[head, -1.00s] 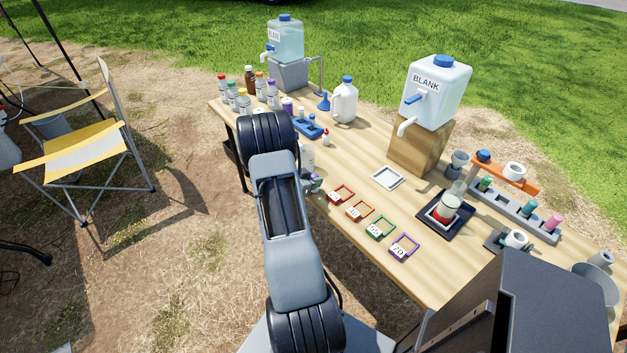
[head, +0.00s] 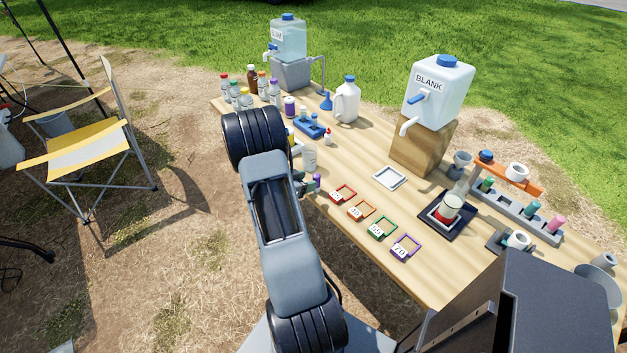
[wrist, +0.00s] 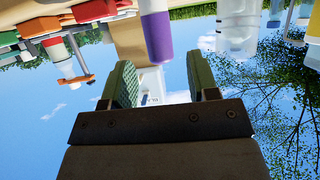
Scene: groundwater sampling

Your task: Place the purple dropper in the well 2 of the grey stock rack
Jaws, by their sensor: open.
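A purple-ended cylinder (wrist: 158,38), which appears to be the purple dropper, stands just beyond my open fingertips in the wrist view, roughly in line with the gap between them. In the head view a small purple end (head: 316,178) shows beside my gripper (head: 308,185), at the table's near edge. My green-padded fingers are spread and empty in the wrist view (wrist: 161,64). The grey stock rack (head: 511,208) is at the right of the table, with green, teal and pink droppers standing in it. I cannot read its well numbers.
Red, orange, green and purple square frames (head: 380,227) lie along the near edge. The BLANK jug (head: 440,92) sits on a wooden block behind.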

